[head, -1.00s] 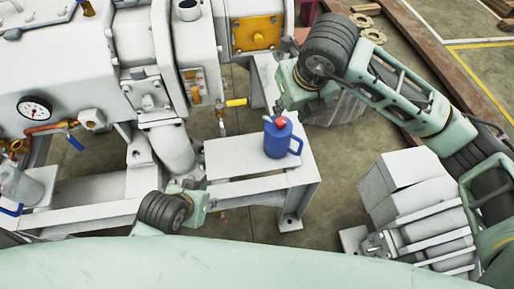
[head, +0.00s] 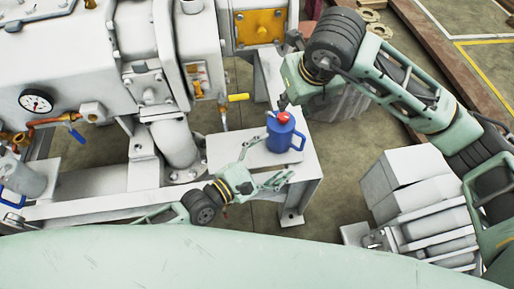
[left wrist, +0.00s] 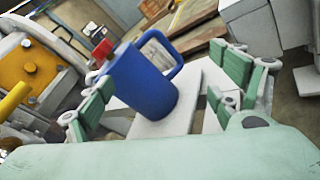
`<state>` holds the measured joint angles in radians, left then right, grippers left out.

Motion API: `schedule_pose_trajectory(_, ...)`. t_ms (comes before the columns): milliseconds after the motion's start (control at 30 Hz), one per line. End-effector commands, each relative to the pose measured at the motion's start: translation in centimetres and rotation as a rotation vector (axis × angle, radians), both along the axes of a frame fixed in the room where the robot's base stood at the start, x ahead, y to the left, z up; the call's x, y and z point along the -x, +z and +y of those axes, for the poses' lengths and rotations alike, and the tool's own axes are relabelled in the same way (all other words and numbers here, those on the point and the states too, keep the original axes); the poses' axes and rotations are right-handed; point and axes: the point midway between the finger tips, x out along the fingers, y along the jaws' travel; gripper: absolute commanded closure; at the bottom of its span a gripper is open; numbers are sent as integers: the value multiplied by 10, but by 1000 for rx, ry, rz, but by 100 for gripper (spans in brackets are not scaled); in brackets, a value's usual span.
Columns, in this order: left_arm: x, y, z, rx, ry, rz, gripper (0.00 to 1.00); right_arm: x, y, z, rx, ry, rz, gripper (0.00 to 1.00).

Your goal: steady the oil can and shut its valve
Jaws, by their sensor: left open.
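The blue oil can (head: 279,138) stands upright on a white bench (head: 232,154), with its handle to the right and a red valve (head: 283,117) on top. My left gripper (head: 275,158) is open at the near side of the can. In the left wrist view the blue can (left wrist: 145,85) stands between the two green-padded fingers (left wrist: 165,95), with gaps on both sides, and the red valve (left wrist: 102,49) shows at its upper left. My right gripper (head: 284,101) points down just above the red valve; its fingers are too small to tell whether they are open or touching.
The large white pump machine (head: 90,60) fills the left and back, with a yellow-handled valve (head: 238,97) left of the can and a pressure gauge (head: 36,101). A white motor-like block (head: 405,180) stands on the floor at right. Bare bench surface lies left of the can.

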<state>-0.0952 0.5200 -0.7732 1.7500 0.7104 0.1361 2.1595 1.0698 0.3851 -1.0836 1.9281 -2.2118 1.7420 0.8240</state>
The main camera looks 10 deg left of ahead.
Motion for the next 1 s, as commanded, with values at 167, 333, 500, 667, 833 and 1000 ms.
schedule_pose_trajectory(167,-10,-2,23,294,77,155,15,0,0,0,0,0,0,69)
schedule_pose_trajectory(333,-16,-3,40,471,122,241,15,0,0,0,0,0,0,69)
schedule_pose_trajectory(500,-22,-2,43,533,136,267,15,0,0,0,0,0,0,69)
schedule_pose_trajectory(667,-39,-1,30,538,137,267,15,0,0,0,0,0,0,69)
schedule_pose_trajectory(833,-61,-2,14,537,137,268,15,0,0,0,0,0,0,69)
schedule_pose_trajectory(1000,-76,-2,3,535,137,268,15,0,0,0,0,0,0,69)
